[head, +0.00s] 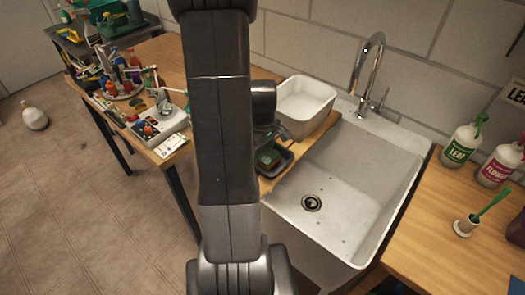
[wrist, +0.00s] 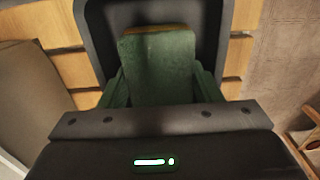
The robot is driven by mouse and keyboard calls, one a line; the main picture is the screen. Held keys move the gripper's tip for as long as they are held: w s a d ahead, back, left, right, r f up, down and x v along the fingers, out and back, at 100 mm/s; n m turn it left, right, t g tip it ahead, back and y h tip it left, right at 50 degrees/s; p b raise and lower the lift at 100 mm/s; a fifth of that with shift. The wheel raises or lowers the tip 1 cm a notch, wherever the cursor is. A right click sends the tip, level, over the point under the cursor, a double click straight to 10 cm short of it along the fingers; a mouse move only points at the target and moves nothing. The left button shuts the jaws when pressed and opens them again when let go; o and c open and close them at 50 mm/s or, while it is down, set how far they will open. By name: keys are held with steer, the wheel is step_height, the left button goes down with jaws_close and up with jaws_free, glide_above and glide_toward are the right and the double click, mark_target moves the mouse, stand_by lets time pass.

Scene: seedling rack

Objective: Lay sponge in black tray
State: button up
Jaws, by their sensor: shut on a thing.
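The sponge (wrist: 160,70) is green with a yellow-brown far edge. My gripper (wrist: 160,88) is shut on it, with a finger at each side. The black tray (wrist: 90,35) shows behind and around the sponge in the wrist view, so the sponge is over or inside its outline. Whether it touches the tray floor cannot be told. In the head view the sponge (head: 268,157) is a small green patch at the black tray (head: 283,166), left of the sink. My arm hides much of the gripper there.
A white basin (head: 305,100) stands just behind the tray, and the sink (head: 335,180) is to its right. The wooden bench at left holds a scale (head: 160,125) and several small items. Bottles (head: 462,142) stand on the right counter.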

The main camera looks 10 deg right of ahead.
mark_target(262, 152)
steer(key=shift+f, duration=0.2)
steer(key=o, duration=0.7)
steer(key=shift+c, duration=0.2)
step_height(262, 152, up, 12)
steer(key=shift+r, duration=0.25)
step_height(262, 152, down, 12)
steer(key=shift+f, duration=0.1)
steer(key=shift+w+r, duration=0.15)
steer(key=shift+r, duration=0.55)
